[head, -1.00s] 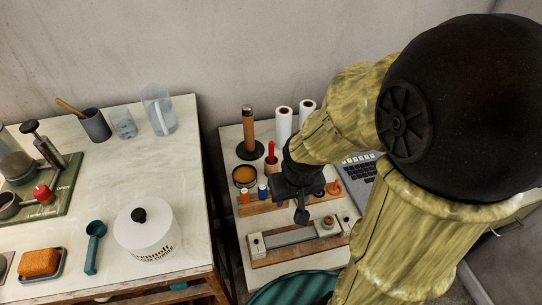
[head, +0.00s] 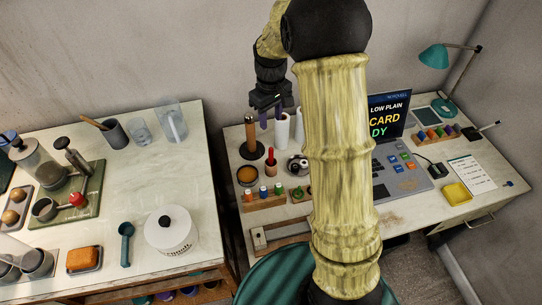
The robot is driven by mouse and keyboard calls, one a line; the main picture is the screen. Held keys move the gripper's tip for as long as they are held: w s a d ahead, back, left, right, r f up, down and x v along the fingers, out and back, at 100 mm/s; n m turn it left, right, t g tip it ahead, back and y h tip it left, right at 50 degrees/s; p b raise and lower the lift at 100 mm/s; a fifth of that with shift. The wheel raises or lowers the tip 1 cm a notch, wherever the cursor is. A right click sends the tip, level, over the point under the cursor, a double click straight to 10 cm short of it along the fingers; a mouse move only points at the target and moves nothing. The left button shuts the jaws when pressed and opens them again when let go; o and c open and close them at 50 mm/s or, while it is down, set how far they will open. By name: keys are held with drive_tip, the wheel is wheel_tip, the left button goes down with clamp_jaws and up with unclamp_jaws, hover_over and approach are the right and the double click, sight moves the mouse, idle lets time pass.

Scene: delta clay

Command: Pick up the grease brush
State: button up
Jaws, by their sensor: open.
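I cannot pick out the grease brush with certainty. A small upright red-handled object (head: 270,157) stands on the back desk and may be it; its lower end is too small to read. A round amber tin (head: 247,176) sits to its left and nearer. My gripper (head: 270,112) is open with its fingers pointing down, high at the back of the desk. In the picture it lies above the red-handled object, between the brown cylinder (head: 250,134) and the white rolls (head: 282,132). It appears apart from the red-handled object. My arm hides the middle of the desk.
A wooden rack (head: 265,202) with small coloured bottles and a long wooden-based tool (head: 272,240) lie nearer. A round grey-white object (head: 297,165) is beside the red-handled one. A laptop (head: 405,170) stands right. The white table (head: 80,150) is left, across a narrow gap.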

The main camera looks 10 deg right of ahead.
drive_tip(key=shift+f, duration=0.1)
wheel_tip(320, 180, down, 12)
drive_tip(key=shift+p, duration=0.45)
drive_tip(key=shift+f, duration=0.1)
drive_tip(key=p, duration=0.1)
hover_over(271, 166)
drive_tip(key=shift+w+d+f, duration=0.1)
drive_tip(key=shift+w+f, duration=0.1)
drive_tip(key=shift+f, duration=1.1)
drive_tip(key=shift+w+f, duration=0.15)
drive_tip(key=shift+f, duration=1.1)
clamp_jaws()
